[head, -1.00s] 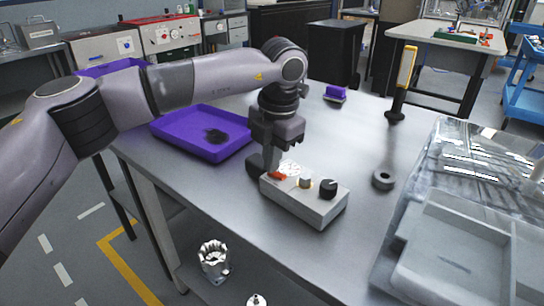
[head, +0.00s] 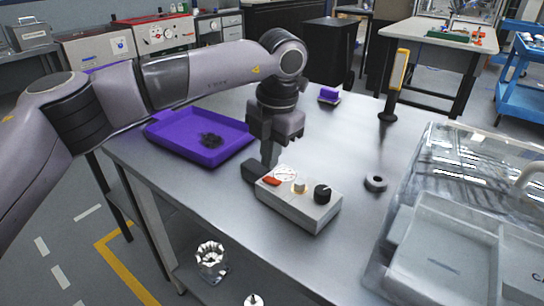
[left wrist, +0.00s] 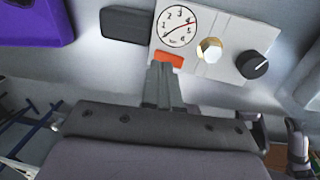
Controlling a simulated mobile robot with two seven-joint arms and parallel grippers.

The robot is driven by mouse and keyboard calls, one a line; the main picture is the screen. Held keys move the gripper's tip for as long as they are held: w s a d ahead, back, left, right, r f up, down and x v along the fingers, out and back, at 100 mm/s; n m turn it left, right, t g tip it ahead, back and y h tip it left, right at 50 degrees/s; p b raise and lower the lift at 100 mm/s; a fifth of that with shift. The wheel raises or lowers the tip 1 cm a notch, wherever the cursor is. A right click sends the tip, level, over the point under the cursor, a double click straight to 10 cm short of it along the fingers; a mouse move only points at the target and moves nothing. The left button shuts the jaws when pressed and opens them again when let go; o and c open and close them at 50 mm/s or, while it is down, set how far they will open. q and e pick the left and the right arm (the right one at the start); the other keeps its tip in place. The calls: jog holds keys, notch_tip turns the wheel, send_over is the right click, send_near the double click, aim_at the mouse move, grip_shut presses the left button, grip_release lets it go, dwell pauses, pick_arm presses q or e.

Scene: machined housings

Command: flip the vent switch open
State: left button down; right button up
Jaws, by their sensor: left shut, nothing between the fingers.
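The grey control box (head: 318,213) stands on the metal table. Its top carries an orange-red switch (head: 272,181), a round dial gauge, a brass-coloured knob and a black knob. In the left wrist view the switch (left wrist: 170,58) lies flat-looking beside the gauge (left wrist: 177,26); I cannot tell its exact position. My left gripper (head: 267,164) is shut and empty, pointing down by the switch end of the box. In the left wrist view its fingertips (left wrist: 162,68) are close to the switch; contact cannot be told.
A black block (head: 253,171) adjoins the box's left end. A purple tray (head: 165,133) lies behind left. A dark ring (head: 375,183) lies to the right, before a clear-lidded grey case (head: 440,250). A yellow-topped post (head: 397,75) stands behind.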

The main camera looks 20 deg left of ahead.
aim_at(263, 178)
pick_arm(q)
notch_tip(263, 178, up, 11)
jog(key=a, duration=0.2)
jog(key=shift+w+r, duration=0.15)
jog(key=shift+w, duration=0.3)
